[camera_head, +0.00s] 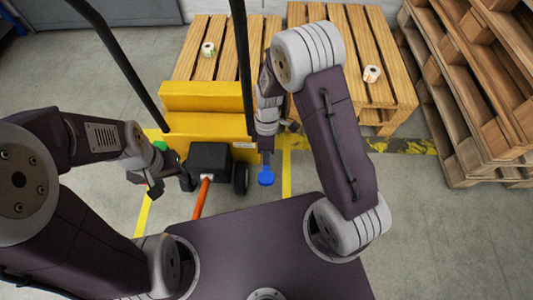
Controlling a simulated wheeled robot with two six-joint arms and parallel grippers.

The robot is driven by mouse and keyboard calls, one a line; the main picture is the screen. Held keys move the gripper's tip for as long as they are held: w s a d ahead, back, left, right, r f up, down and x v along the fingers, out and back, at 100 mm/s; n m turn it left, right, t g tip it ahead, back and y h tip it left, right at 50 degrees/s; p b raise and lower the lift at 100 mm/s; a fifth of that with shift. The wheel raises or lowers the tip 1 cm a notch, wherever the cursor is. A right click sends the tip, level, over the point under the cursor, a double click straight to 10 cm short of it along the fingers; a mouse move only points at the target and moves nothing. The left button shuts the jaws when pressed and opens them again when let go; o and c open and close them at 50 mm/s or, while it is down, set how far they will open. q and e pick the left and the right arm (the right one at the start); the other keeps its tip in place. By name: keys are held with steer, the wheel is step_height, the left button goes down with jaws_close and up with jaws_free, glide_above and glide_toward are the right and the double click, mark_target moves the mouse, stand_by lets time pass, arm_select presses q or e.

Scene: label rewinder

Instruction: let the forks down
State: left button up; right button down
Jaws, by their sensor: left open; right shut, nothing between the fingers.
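A yellow pallet stacker (207,123) with black upright bars stands ahead of me. At its base are a black box (208,160), dark wheels and an orange-red bar (201,198) slanting toward me. A green knob (160,146) shows at its left, beside my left wrist. A blue paddle-like end (266,177) shows at its right, just below my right gripper (266,145); I cannot tell whether they touch. My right gripper points down, shut and empty. My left gripper (158,185) is open and empty, left of the black box. The forks are hidden behind the yellow body.
A wooden pallet (181,67) lies behind the stacker, with a label roll (208,49) on it. A second pallet (395,95) with another roll (372,74) lies to its right. Stacked pallets (470,110) stand at far right. The grey floor at lower right is clear.

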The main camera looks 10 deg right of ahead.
mark_target(266, 176)
steer(key=b+x, duration=0.4)
steer(key=x, duration=0.3)
steer(key=shift+s+f, duration=0.1)
